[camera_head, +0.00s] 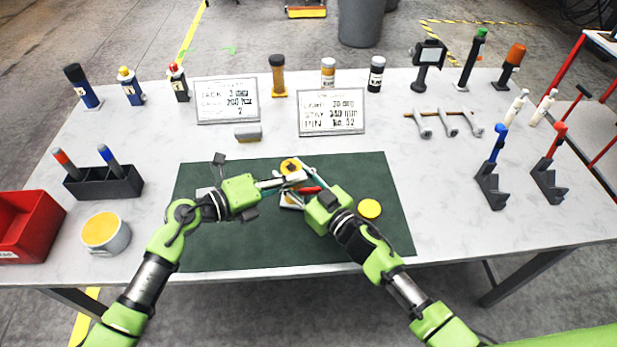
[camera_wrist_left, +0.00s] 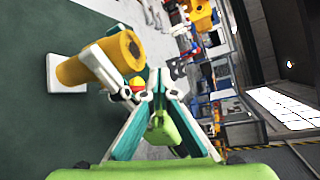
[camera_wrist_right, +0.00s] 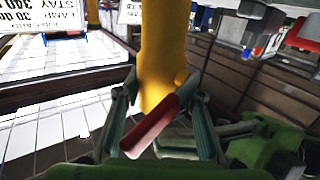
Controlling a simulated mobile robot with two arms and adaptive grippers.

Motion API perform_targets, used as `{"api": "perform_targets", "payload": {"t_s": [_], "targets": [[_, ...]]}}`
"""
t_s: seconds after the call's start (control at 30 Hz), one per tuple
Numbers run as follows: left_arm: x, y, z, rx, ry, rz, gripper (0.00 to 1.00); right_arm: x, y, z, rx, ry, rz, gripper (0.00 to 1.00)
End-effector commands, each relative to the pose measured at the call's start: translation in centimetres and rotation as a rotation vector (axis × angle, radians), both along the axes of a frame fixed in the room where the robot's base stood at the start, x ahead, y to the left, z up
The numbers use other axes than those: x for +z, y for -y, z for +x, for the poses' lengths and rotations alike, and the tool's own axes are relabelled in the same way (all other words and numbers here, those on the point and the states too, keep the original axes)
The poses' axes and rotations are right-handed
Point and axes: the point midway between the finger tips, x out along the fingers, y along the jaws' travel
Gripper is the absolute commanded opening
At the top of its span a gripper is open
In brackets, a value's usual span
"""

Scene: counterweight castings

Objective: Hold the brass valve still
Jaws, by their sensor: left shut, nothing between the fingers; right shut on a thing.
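The brass valve (camera_head: 290,165) stands near the middle of the dark green mat, partly hidden by my grippers. In the left wrist view its yellow body (camera_wrist_left: 95,60) looks like a thick cylinder beside a pale block. My right gripper (camera_wrist_right: 160,105) is shut on the valve, with the yellow body and a red lever (camera_wrist_right: 150,128) between its fingers. The exact contact is hard to make out. My left gripper (camera_wrist_left: 155,80) is shut and empty, its tips close to the valve from the left. Whether they touch it, I cannot tell.
A yellow disc (camera_head: 369,209) lies on the mat (camera_head: 300,250) at right. Two sign cards (camera_head: 331,112) stand behind. A red bin (camera_head: 25,228), a yellow-topped cup (camera_head: 105,233) and a dark pen holder (camera_head: 104,185) are at left. Grey stands (camera_head: 490,188) are at right.

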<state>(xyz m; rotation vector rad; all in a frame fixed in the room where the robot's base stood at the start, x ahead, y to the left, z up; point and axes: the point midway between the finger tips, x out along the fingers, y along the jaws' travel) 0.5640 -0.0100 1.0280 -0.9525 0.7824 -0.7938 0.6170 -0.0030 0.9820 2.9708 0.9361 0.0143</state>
Motion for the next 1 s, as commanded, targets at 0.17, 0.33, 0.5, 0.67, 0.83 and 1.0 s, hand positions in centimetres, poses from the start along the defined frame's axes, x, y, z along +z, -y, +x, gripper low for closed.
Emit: {"api": "perform_targets", "payload": {"t_s": [0.17, 0.33, 0.5, 0.67, 0.83, 1.0], "targets": [[1.5, -1.2, 0.0, 0.0, 0.003, 0.003, 0.0, 0.3, -0.1, 0.0, 0.001, 0.004, 0.003, 0.0], [2.7, -2.1, -0.1, 0.0, 0.002, 0.002, 0.0, 0.3, -0.1, 0.0, 0.001, 0.004, 0.003, 0.0], [3.0, -2.3, -0.1, 0.0, 0.0, 0.001, 0.0, 0.3, -0.1, 0.0, 0.001, 0.004, 0.003, 0.0], [3.1, -2.3, -0.1, 0.0, 0.0, 0.0, 0.0, 0.3, -0.1, 0.0, 0.001, 0.004, 0.003, 0.0], [3.0, -2.3, -0.1, 0.0, 0.001, 0.0, 0.0, 0.3, -0.1, 0.0, 0.001, 0.004, 0.003, 0.46], [3.0, -2.3, -0.1, 0.0, 0.0, 0.0, 0.0, 0.1, 0.0, 0.0, 0.001, 0.002, 0.002, 0.55]]}}
